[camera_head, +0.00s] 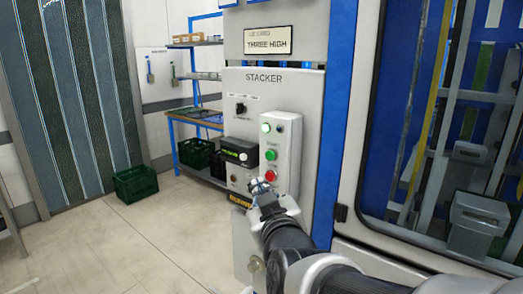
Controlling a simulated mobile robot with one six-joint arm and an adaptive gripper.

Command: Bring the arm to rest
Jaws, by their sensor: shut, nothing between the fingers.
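My gripper (262,187) is at the end of my arm, which reaches up from the bottom right. It is shut and empty. The control box (281,135) has a green button (271,155) and a lit lamp (266,128) above the red one. My gripper and arm hide the lower part of the panel.
A blue-framed machine with a window (440,150) stands close on the right. A green crate (135,184) sits on the floor at left. A workbench (197,120) with shelves is behind the panel. The tiled floor (150,240) at lower left is clear.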

